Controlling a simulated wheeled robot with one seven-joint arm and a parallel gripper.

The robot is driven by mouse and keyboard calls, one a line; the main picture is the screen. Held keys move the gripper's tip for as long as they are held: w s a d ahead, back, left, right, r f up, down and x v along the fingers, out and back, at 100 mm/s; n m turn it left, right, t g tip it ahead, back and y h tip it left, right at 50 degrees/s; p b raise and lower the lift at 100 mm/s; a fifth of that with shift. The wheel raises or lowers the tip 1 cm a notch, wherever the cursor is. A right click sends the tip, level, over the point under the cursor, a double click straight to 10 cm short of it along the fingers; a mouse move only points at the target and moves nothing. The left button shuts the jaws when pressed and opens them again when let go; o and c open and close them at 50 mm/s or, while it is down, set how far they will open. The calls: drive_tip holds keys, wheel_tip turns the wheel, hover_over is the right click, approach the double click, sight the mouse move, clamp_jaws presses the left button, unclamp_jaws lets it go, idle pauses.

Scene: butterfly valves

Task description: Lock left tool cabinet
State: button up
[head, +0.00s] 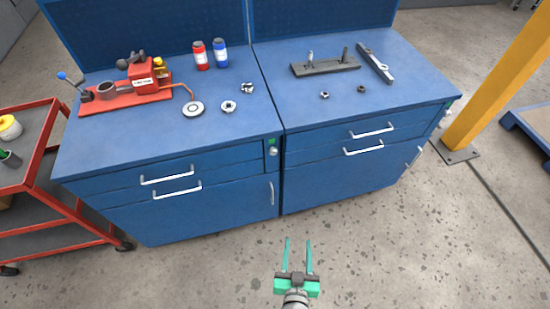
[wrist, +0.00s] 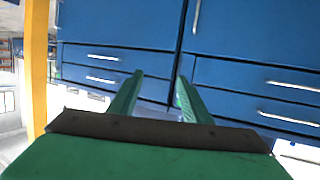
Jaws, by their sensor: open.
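The left tool cabinet (head: 225,211) is blue, with two drawers above a door; all look shut. A small lock knob (head: 272,151) sits at the upper right of its front, under a green mark (head: 271,141). The knob is too small to read its turn. My gripper (head: 298,241) is open and empty, in front of the cabinets and to the lower right of the knob. In the wrist view, which looks upside down, the left cabinet (wrist: 255,45) is at right. My open fingers (wrist: 160,78) point at the cabinets, and I cannot make out the knob there.
The right cabinet (head: 330,187) stands beside the left one. Red fixture (head: 145,78), bottles (head: 200,55) and metal parts lie on the tops. A red cart (head: 66,224) stands left, a yellow post (head: 500,85) right. The floor in front is clear.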

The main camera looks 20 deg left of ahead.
drive_tip(key=w+a+r+n+y, duration=0.1)
drive_tip(key=w+a+n+y, duration=0.3)
drive_tip(key=w, duration=0.7)
drive_tip(key=y, duration=0.3)
approach(274, 154)
drive_tip(key=shift+t, duration=0.4)
drive_tip(key=x, duration=0.6)
drive_tip(key=shift+w+a+f, duration=0.1)
drive_tip(key=shift+a+f, duration=0.05)
drive_tip(key=shift+a, duration=0.25)
drive_tip(key=shift+w+a, duration=0.35)
drive_tip(key=shift+w, duration=0.3)
drive_tip(key=shift+w, duration=0.1)
drive_tip(key=c, duration=1)
